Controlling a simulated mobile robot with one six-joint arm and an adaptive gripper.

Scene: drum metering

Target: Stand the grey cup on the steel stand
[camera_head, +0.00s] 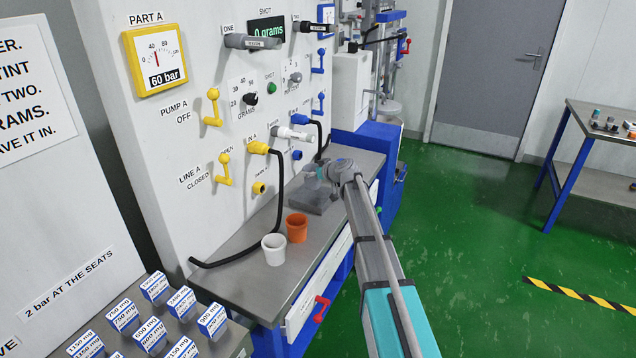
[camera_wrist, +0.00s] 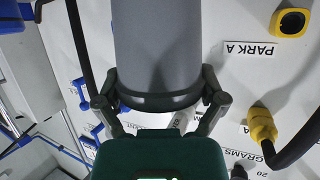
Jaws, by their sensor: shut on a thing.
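The grey cup (camera_wrist: 157,45) fills the top middle of the wrist view, with my gripper (camera_wrist: 158,98) shut around its dark end. In the head view my gripper (camera_head: 318,174) is small and far off, at the back part of the bench. The steel stand, a low grey block (camera_head: 308,207), sits on the bench just below and in front of my gripper. The cup is hard to make out in the head view, so I cannot tell whether it touches the stand.
A white cup (camera_head: 274,251) and an orange cup (camera_head: 297,229) stand on the bench (camera_head: 225,281), nearer than the stand. A black hose (camera_head: 235,258) with a yellow plug lies along the panel's foot. Several labelled blocks (camera_head: 149,333) sit lower left.

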